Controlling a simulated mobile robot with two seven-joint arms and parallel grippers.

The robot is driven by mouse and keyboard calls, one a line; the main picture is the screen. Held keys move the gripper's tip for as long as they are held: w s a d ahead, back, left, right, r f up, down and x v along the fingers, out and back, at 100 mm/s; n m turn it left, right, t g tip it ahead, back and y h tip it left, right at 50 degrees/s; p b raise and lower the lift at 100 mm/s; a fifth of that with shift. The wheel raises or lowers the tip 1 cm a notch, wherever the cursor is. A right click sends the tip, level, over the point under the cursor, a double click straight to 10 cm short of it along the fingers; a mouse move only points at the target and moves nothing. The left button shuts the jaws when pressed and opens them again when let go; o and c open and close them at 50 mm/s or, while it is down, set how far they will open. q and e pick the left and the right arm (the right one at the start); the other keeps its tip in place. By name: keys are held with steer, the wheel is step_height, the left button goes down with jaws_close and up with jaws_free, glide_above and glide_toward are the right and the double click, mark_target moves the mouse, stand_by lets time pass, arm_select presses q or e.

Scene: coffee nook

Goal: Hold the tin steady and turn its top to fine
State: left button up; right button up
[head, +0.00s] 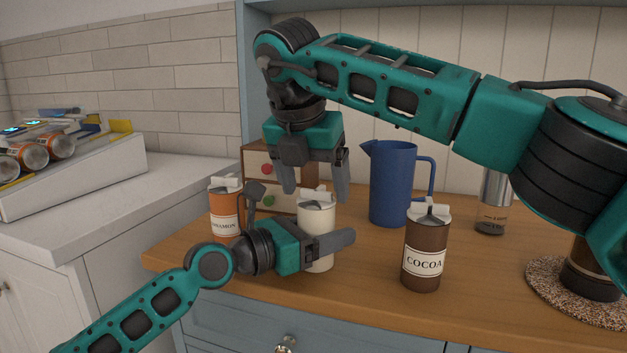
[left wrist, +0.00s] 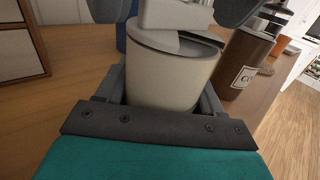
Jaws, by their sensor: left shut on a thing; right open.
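A cream tin (head: 318,219) with a white top stands upright on the wooden counter, between a cinnamon tin and a cocoa tin. My left gripper (head: 335,243) is shut around its body from the side. The left wrist view shows the cream tin (left wrist: 172,78) between the fingers, with its white top and a raised tab (left wrist: 178,14) above them. My right gripper (head: 314,180) is open and empty, pointing down just above the tin's top. Its dark fingertips also show at the upper edge of the left wrist view. The tin's label and top setting are not readable.
An orange cinnamon tin (head: 226,211) stands left, a brown cocoa tin (head: 424,256) right. A blue jug (head: 392,184) and a small drawer box (head: 257,165) stand behind. A glass jar (head: 492,205) and a speckled mat (head: 548,284) are farther right.

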steer(key=shift+c, duration=0.5)
steer(key=c, duration=1)
steer(key=shift+o, duration=0.2)
steer(key=n, duration=0.1)
steer(key=n+y, duration=0.1)
steer(key=n, duration=0.2)
steer(key=shift+d+n+y, duration=0.25)
steer(key=shift+n+y, duration=0.05)
steer(key=shift+y, duration=0.1)
steer(key=n+y, duration=0.1)
steer(key=n, duration=0.3)
steer(key=shift+d+y, duration=0.2)
steer(key=shift+y, duration=0.2)
steer(key=n, duration=0.2)
steer(key=n+g+y, duration=0.1)
steer(key=n, duration=0.2)
steer(key=shift+w+d, duration=0.15)
steer(key=shift+w+d+n+g+y, duration=0.1)
steer(key=shift+n+g+y, duration=0.25)
steer(key=shift+n, duration=0.7)
steer(key=shift+w+n+g+y, duration=0.1)
steer(key=shift+n+g+y, duration=0.25)
steer(key=shift+n, duration=0.7)
